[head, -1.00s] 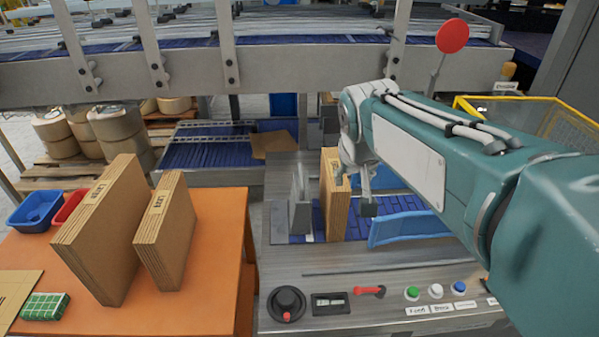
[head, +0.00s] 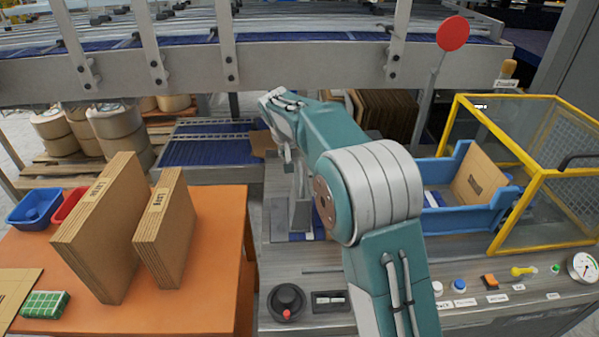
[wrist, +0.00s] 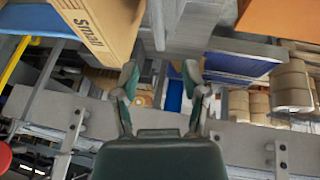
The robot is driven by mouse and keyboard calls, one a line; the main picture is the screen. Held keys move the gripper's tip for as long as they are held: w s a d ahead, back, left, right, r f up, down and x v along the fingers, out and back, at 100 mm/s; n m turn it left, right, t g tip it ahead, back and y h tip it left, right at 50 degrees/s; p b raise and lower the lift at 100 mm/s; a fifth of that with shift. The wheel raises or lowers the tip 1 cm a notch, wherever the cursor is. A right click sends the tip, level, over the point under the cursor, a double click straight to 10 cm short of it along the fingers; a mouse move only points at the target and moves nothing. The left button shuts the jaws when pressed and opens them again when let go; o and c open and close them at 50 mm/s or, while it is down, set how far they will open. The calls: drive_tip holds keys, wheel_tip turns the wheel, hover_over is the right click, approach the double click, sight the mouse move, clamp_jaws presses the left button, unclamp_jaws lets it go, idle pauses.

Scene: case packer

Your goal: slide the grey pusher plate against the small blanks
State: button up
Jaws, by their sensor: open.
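The grey pusher plate (head: 300,212) stands upright in the magazine on the machine, left of my arm in the head view. In the wrist view, grey metal that looks like the plate (wrist: 196,22) is just beyond my fingertips. The small blanks (wrist: 95,25), a brown stack marked "Small", stand to the left there, apart from my fingers. My arm hides them in the head view. My gripper (wrist: 161,78) is open with nothing between its fingers. In the head view it hangs (head: 287,156) near the plate's top; contact cannot be told.
An orange table (head: 215,225) at left holds two brown blank stacks (head: 105,235) (head: 168,230). A blue carton holder (head: 455,222) and yellow guard frame (head: 492,245) stand at right. A control panel (head: 460,300) lies in front. A conveyor beam (head: 300,70) crosses behind.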

sight(301, 173)
drive_tip(key=x, duration=1)
drive_tip(key=shift+f, duration=0.1)
clamp_jaws()
drive_tip(key=shift+d, duration=0.1)
